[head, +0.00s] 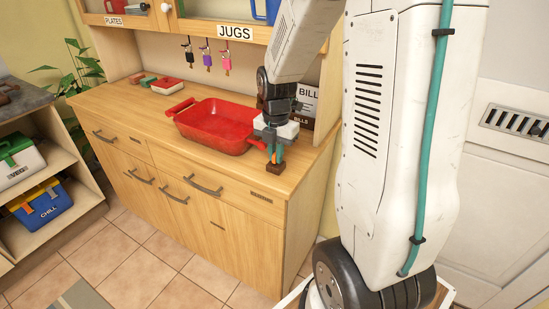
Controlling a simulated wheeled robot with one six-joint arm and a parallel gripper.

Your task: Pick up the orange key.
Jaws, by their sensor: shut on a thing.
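My gripper (275,152) is at the front right of the wooden counter, pointing down with its teal fingers shut. A small orange patch, which looks like the orange key (269,149), shows at the fingers and is mostly hidden by them. Just under the fingertips is a small dark brown block (275,167) near the counter's front edge. I cannot tell whether the key still touches the block. Three other keys hang from hooks under the shelf: a black one (188,56), a purple one (207,60) and a pink one (227,65).
A red baking dish (187,123) stands on the counter (122,97) just left of my gripper. A small red-and-white dish (167,86) sits behind it at the left. A box marked BILLS (307,97) stands behind my gripper. Coolers (45,208) fill the left shelves.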

